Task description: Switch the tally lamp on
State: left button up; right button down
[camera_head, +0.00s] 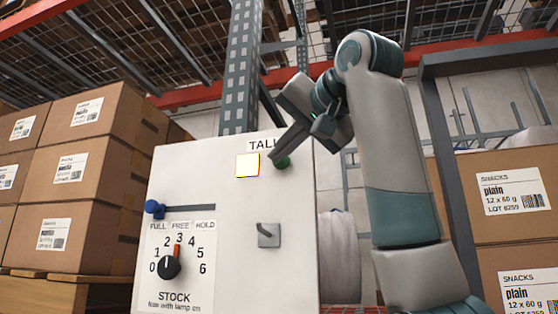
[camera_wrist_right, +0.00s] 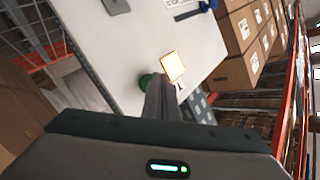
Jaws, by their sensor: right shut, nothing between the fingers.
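The tally lamp (camera_head: 248,166) is a small square on the upper part of a white panel, and it glows pale yellow with an orange rim. It also shows bright in the right wrist view (camera_wrist_right: 173,67). A green round button (camera_head: 282,162) sits just right of the lamp, under a label reading "TALL", the rest hidden by my gripper. My right gripper (camera_head: 279,154) is shut and empty, with its fingertips at the button, seemingly touching it. In the right wrist view the button (camera_wrist_right: 146,82) shows beside the shut fingers (camera_wrist_right: 160,88). My left gripper is not in view.
The white panel (camera_head: 226,254) also carries a STOCK dial (camera_head: 170,266) pointing near 3, a slider with a blue knob (camera_head: 154,208) at its left end, and a grey latch (camera_head: 268,235). Stacked cartons (camera_head: 84,178) stand left; more cartons (camera_head: 512,196) stand right behind a dark post.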

jog(key=shift+s+a+b, duration=0.3)
jog(key=shift+s+b, duration=0.15)
jog(key=shift+s, duration=0.45)
jog(key=shift+s+a+b, duration=0.3)
jog(key=shift+s+b, duration=0.1)
jog(key=shift+s, duration=0.55)
jog(key=shift+s+a+b, duration=0.3)
jog(key=shift+s+b, duration=0.15)
jog(key=shift+s, duration=0.45)
dwell(0.5)
